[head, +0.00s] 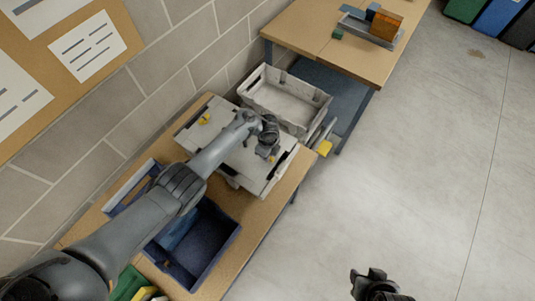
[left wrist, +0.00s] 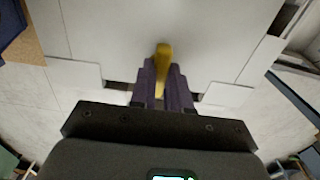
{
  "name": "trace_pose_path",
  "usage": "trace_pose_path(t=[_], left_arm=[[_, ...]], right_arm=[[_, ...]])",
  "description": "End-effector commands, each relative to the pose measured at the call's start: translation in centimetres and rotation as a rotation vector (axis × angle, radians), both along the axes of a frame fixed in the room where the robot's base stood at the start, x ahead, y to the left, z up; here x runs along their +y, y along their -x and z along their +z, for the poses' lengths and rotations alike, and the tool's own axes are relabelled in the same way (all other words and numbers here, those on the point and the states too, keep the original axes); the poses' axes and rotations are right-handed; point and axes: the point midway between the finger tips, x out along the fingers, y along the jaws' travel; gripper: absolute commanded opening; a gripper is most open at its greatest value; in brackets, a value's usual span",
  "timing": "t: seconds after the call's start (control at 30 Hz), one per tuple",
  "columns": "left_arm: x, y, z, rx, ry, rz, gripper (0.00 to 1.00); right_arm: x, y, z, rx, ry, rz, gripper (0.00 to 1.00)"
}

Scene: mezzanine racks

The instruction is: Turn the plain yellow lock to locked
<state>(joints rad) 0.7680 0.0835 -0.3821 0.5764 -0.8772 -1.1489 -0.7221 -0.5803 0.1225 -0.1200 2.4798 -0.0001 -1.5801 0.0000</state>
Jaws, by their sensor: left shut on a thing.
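A pale grey panel or case (head: 228,160) lies on the wooden table, with a yellow lock handle near its right end. My left gripper (head: 268,150) is over that end. In the left wrist view, the dark purple fingers of my left gripper (left wrist: 163,90) are shut on the plain yellow lock (left wrist: 164,52), whose upper part shows between and beyond them. A second yellow piece (head: 204,119) is on the panel's far left part; its details are too small to tell. My right gripper (head: 369,275) hangs over the floor, away from the panel; its opening is unclear.
A grey open crate (head: 285,97) stands just behind the panel. A dark blue bin (head: 205,248) is in front of it on the table. A yellow object (head: 324,148) shows beside the table's right edge. The floor (head: 420,170) to the right is clear.

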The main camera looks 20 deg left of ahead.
Motion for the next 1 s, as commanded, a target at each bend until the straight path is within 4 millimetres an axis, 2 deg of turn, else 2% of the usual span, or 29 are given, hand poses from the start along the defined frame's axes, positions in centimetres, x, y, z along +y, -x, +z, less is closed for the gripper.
trace_pose_path(t=[0.2, 0.23, 0.4, 0.77, 1.0], left_arm=[[0.0, 0.1, -0.1, 0.001, 0.0, -0.002, 0.0], [0.0, 0.1, -0.1, 0.001, 0.0, -0.002, 0.19], [0.0, 0.0, -0.1, 0.001, 0.0, -0.001, 0.43], [0.0, 0.0, 0.4, -0.001, 0.0, 0.001, 0.43], [0.0, -0.1, 3.6, -0.003, 0.001, 0.0, 0.43]], right_arm=[[0.1, 0.0, 0.0, 0.0, -0.005, -0.004, 0.43], [0.1, 0.0, 0.0, 0.0, -0.005, -0.004, 0.43], [0.2, 0.0, 0.0, 0.0, -0.007, -0.005, 0.43], [0.1, 0.0, 0.2, 0.0, -0.005, -0.004, 0.43], [-0.1, 0.0, 1.4, 0.0, 0.002, 0.001, 0.43]])
